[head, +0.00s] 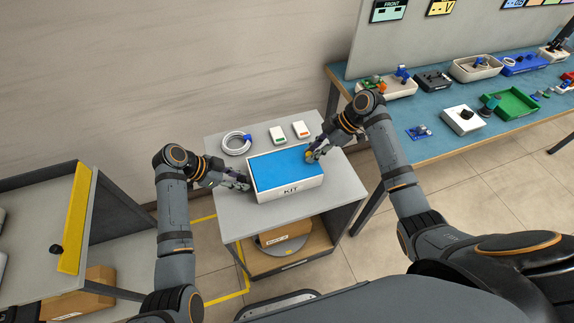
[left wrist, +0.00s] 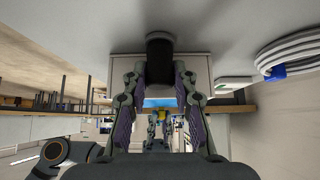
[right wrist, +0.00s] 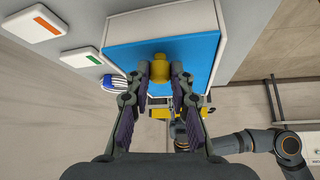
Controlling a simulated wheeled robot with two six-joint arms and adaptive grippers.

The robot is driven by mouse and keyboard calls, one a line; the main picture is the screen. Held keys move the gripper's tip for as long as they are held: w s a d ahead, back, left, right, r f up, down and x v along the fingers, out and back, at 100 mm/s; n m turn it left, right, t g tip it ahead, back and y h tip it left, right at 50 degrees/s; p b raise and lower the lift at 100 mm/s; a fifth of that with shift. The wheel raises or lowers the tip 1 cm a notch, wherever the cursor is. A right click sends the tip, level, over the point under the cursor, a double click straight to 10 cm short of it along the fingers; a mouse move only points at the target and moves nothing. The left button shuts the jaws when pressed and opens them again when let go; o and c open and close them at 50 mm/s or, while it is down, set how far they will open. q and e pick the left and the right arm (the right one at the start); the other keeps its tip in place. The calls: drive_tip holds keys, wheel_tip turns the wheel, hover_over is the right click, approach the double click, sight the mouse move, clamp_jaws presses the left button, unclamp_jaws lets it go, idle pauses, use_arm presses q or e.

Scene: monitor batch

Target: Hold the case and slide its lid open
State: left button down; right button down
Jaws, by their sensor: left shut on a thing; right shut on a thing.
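The white case (head: 291,190), marked KIT, sits on a small grey table with its blue lid (head: 283,166) covering the top. My left gripper (head: 246,183) is at the case's left end. In the left wrist view its fingers are shut on a black handle (left wrist: 160,50) that sticks out from the case's end wall. My right gripper (head: 309,157) is over the lid's right end. In the right wrist view it is shut on a yellow knob (right wrist: 160,69) on the blue lid (right wrist: 197,50). No opening into the case shows.
Behind the case on the grey table (head: 225,218) lie a coiled cable (head: 236,143), a green-marked box (head: 278,135) and an orange-marked box (head: 301,130). A blue-topped workbench (head: 437,135) with several trays stands at right. A shelf with a yellow edge (head: 74,220) stands at left.

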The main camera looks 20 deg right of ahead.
drive_tip(key=w+d, duration=0.1)
drive_tip(key=d, duration=1.5)
drive_tip(key=shift+d, duration=0.3)
idle(1.5)
drive_tip(key=shift+d, duration=0.3)
idle(0.5)
drive_tip(key=c, duration=1.1)
unclamp_jaws()
drive_tip(key=v, duration=1.2)
